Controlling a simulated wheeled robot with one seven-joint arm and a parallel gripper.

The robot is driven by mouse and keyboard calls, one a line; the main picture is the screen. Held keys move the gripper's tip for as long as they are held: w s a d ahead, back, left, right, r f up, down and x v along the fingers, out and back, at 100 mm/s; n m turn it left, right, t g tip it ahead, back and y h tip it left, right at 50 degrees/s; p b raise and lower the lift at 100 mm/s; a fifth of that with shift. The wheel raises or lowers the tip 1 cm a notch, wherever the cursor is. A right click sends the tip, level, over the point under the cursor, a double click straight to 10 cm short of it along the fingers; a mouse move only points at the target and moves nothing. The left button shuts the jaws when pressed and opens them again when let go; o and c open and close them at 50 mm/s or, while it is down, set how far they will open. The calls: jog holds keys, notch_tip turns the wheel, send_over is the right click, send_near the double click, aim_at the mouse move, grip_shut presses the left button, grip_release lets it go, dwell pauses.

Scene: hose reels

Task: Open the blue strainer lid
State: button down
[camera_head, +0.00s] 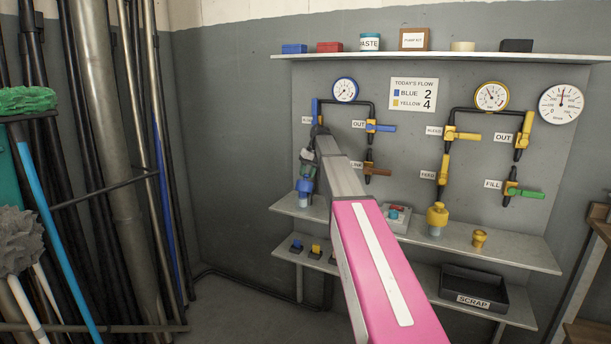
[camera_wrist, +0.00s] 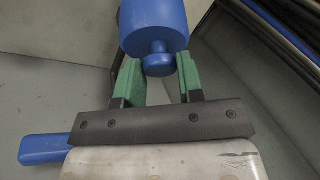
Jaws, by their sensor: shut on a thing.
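The blue strainer (camera_head: 304,186) hangs at the left end of the piping, above the upper bench shelf, with a clear lower part. In the wrist view a blue cylinder with a small round knob, the blue strainer lid (camera_wrist: 157,30), is at the top centre. My gripper (camera_wrist: 159,78) has its two green finger pads on either side of the knob and is shut on it. In the head view my arm hides part of the blue pipe run, and the gripper (camera_head: 307,157) is small and partly hidden.
A blue handle (camera_wrist: 43,148) lies beside the gripper in the wrist view. A yellow strainer (camera_head: 437,215), a yellow cup (camera_head: 479,238) and a small grey box (camera_head: 395,217) are on or above the bench shelf. A scrap tray (camera_head: 473,290) is below. Poles and brooms stand at the left.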

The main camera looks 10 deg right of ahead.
jog(key=shift+w+d+y, duration=0.2)
jog(key=shift+w+y, duration=0.05)
jog(key=shift+y, duration=0.05)
jog(key=c, duration=0.7)
grip_release()
jog(key=shift+c, duration=0.2)
jog(key=shift+r, duration=0.1)
jog(key=v, duration=0.7)
jog(key=shift+r, duration=0.2)
